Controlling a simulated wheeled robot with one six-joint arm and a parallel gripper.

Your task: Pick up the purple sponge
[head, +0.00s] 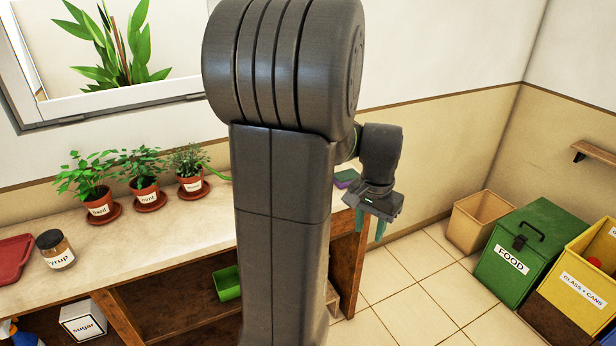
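My gripper (370,228) points down, in front of and to the right of the sponge in the picture. Its two teal fingers are apart, with nothing visible between them. The gripper looks to be beyond the counter's right edge, over the floor, and apart from the sponge.
Three potted herbs (146,195), a jar (56,250) and a red tray (14,258) stand on the counter's left part. A green container (228,283) and a sugar box (84,320) are on the shelves below. Bins (530,250) stand at the right.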

